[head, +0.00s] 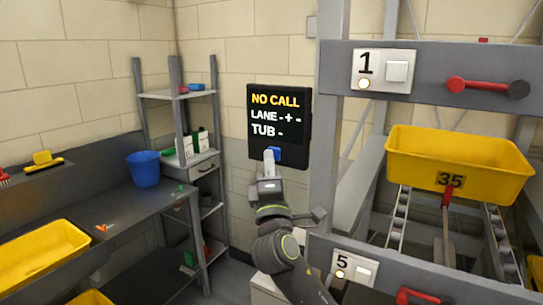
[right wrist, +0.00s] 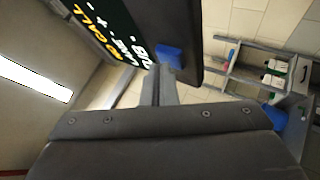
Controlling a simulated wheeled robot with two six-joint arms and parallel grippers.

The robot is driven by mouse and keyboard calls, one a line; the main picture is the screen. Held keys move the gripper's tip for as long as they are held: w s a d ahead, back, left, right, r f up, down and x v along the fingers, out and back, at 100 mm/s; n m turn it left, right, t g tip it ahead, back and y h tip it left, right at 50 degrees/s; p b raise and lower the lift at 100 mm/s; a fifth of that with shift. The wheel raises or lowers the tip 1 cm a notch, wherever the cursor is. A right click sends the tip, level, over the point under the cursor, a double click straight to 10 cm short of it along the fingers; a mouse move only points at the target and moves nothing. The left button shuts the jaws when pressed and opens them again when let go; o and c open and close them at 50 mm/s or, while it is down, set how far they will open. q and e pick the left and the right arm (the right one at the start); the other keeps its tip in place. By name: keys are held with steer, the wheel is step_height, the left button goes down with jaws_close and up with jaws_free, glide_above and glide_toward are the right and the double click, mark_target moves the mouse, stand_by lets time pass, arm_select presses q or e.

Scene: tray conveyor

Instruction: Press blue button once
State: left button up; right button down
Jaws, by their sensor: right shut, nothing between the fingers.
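The blue button (head: 275,153) sits on the lower edge of a black display panel (head: 292,96) on the wall. The display reads "NO CALL", "LANE - + -" and "TUB -". My right gripper (head: 268,157) is shut and empty, with its tips at or just in front of the button's left part. In the right wrist view the blue button (right wrist: 169,55) shows just beyond the shut fingers (right wrist: 160,72). I cannot tell whether they touch. My left gripper is not in view.
Right of the panel stands a grey rack post (head: 328,150). A yellow tub (head: 455,165) marked 35 rests on the rack's lane rails. A blue bucket (head: 143,169) stands on the left bench beside a shelf (head: 180,95). Open space lies before the panel.

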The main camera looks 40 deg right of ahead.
steer(key=shift+a, duration=0.15)
steer(key=shift+s+a, duration=0.35)
steer(key=shift+a, duration=0.35)
steer(key=shift+s+a+p, duration=0.15)
steer(key=shift+s+a, duration=0.15)
steer(key=shift+a, duration=0.45)
steer(key=shift+s+a+p, duration=0.1)
steer(key=shift+s+a, duration=0.25)
steer(key=shift+a, duration=0.45)
steer(key=shift+s+a+p, duration=0.15)
steer(key=shift+s+a, duration=0.15)
steer(key=shift+a, duration=0.45)
steer(key=shift+f, duration=0.1)
